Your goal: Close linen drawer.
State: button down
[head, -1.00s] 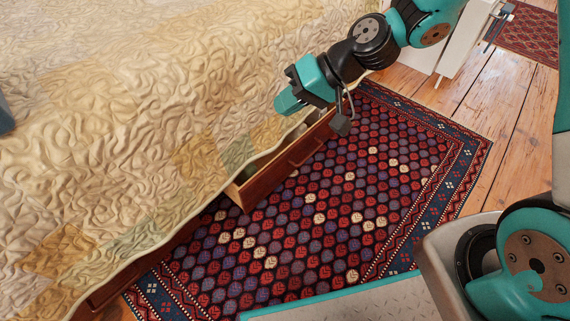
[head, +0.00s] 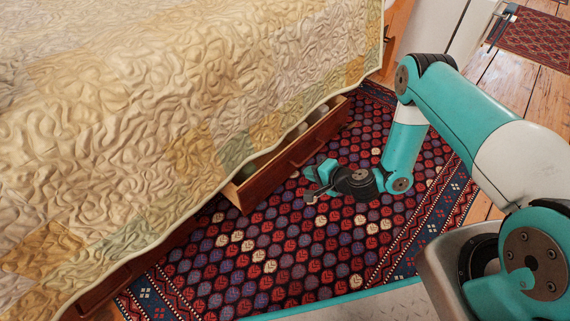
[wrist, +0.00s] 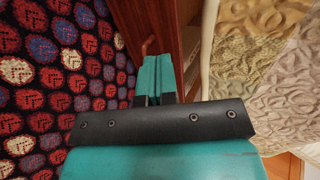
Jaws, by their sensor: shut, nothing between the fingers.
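The linen drawer (head: 262,183) is a reddish-brown wooden drawer under the bed, pulled out over the rug, with a handle (head: 318,148) on its front. Pale contents show inside near its far end. In the wrist view the drawer front (wrist: 163,25) stands ahead, with part of its handle (wrist: 147,46) beside my fingertips. My gripper (head: 314,177) is low over the rug, just outside the drawer front and near the handle. Its teal fingers (wrist: 156,75) are together and empty. I cannot tell whether they touch the drawer.
A bed with a cream patchwork quilt (head: 150,110) fills the left, its edge hanging over the drawer. A second drawer front (head: 105,287) shows lower left. The patterned rug (head: 290,245) is clear in front. Wooden floor (head: 535,85) and another rug (head: 535,35) lie upper right.

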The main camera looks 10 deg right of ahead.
aim_at(280, 160)
jog(key=b+x, duration=0.1)
jog(key=x, duration=0.2)
jog(key=b+x, duration=0.2)
jog(key=x, duration=0.1)
jog(key=r+b+x, duration=0.1)
jog(key=b+x, duration=0.1)
jog(key=x, duration=0.2)
jog(key=shift+w+a, duration=0.15)
jog(key=shift+a, duration=0.05)
jog(key=shift+w+a+r+b, duration=0.1)
jog(key=shift+w+a+b, duration=0.35)
jog(key=shift+w, duration=0.1)
jog(key=shift+w, duration=0.1)
